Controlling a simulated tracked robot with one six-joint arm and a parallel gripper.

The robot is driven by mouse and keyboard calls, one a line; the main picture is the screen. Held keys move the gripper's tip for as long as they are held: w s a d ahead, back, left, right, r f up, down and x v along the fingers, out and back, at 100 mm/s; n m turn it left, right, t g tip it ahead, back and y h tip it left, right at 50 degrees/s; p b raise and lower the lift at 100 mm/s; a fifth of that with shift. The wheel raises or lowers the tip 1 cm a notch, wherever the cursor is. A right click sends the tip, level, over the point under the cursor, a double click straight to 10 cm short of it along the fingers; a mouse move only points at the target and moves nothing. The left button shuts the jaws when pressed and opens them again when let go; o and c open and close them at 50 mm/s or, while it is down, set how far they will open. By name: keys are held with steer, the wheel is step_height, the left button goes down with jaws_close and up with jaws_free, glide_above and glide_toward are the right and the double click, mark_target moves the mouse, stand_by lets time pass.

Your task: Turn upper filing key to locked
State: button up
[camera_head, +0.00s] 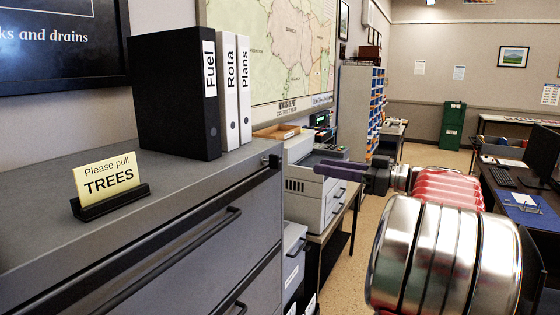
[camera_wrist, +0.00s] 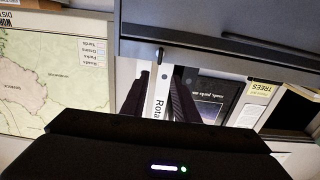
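The grey filing cabinet (camera_head: 215,215) fills the left of the head view, with long drawer handles. Its small dark upper key (camera_head: 274,161) sticks out near the top right corner of the front; its turn position is too small to read. In the wrist view, which is upside down, the key (camera_wrist: 160,54) shows against the cabinet edge (camera_wrist: 215,55). My gripper (camera_head: 322,169) is to the right of the key, pointing at it with a gap between. In the wrist view my gripper (camera_wrist: 157,100) has its two dark fingers apart, nothing held, with the key in line between them.
Black Fuel (camera_head: 175,95) and white Rota (camera_head: 231,90) and Plans binders stand on the cabinet beside a "Please pull TREES" sign (camera_head: 108,182). A printer (camera_head: 318,190) stands on a low table behind the gripper. A desk (camera_head: 515,195) is at right; open floor lies between.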

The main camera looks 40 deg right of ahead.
mark_target(271, 161)
steer(key=x, duration=1.3)
steer(key=shift+w, duration=0.3)
steer(key=shift+f, duration=0.1)
steer(key=shift+c, duration=0.2)
jaws_close()
